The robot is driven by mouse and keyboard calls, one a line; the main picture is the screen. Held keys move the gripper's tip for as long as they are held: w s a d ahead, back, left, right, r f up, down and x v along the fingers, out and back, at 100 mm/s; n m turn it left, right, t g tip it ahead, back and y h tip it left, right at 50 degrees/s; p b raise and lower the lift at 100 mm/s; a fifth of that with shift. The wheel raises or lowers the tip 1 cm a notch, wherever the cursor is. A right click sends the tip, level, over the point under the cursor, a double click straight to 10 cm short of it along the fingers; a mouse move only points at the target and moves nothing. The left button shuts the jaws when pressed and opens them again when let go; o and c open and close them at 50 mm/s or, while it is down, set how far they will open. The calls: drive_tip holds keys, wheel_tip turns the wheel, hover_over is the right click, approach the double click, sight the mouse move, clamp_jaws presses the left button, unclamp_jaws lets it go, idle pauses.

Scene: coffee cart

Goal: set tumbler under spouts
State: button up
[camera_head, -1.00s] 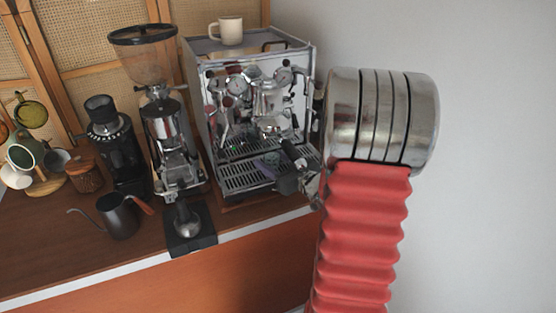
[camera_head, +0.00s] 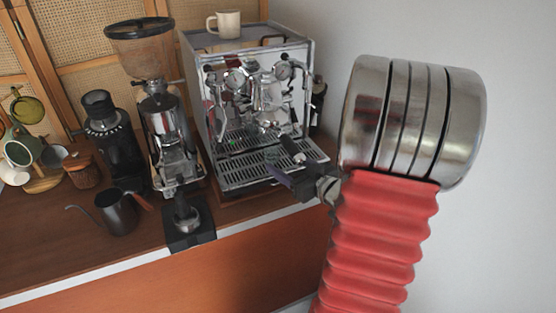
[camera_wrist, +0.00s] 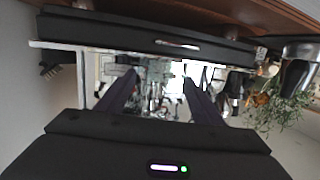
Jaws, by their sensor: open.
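The espresso machine (camera_head: 258,95) stands on the counter with its spouts above a slotted drip tray (camera_head: 245,176). A faint, clear, greenish shape (camera_head: 272,155) on the tray may be the tumbler; it is too small and see-through to be sure. A black portafilter handle (camera_head: 291,146) juts out above the tray. My gripper (camera_head: 283,176) is at the tray's front right edge. In the wrist view my gripper (camera_wrist: 160,92) has its two dark fingers spread, pointing at the chrome machine front. I see nothing between them that I can make out as held.
A cream mug (camera_head: 228,24) sits on top of the machine. A grinder (camera_head: 160,110), a tamping stand (camera_head: 190,225), a dark kettle (camera_head: 117,212) and a second grinder (camera_head: 110,140) stand to the left. The wall is close on the right.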

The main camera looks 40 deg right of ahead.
drive_tip(key=s, duration=0.6)
drive_tip(key=shift+s+a+r, duration=0.2)
drive_tip(key=shift+s+r, duration=0.1)
drive_tip(key=shift+r, duration=0.15)
idle(0.4)
